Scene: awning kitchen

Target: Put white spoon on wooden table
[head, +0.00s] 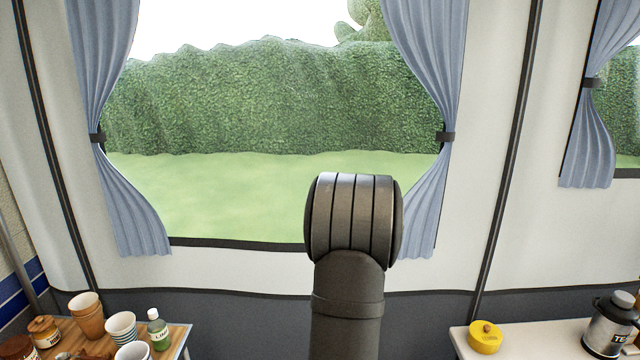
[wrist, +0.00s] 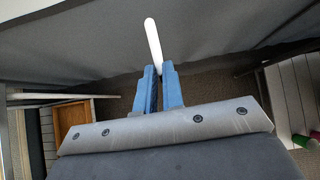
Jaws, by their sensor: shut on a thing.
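My gripper (wrist: 160,69) shows in the wrist view, its two blue fingers shut on the white spoon (wrist: 152,38). The pale, rounded end of the spoon sticks out beyond the fingertips; the rest of it is hidden between the fingers. The gripper and spoon do not show in the head view, where only part of my arm is seen. A wooden table (head: 178,337) stands at the lower left of the head view, partly cut off by the frame. The gripper is over dark floor near the grey tent wall, not over a tabletop.
Cups (head: 121,327), a green-labelled bottle (head: 158,330) and a jar (head: 44,331) crowd the wooden table. A pale table (head: 462,342) at the lower right holds a yellow pot (head: 485,337) and a steel flask (head: 610,325). An open-topped wooden box (wrist: 75,113) is low at left.

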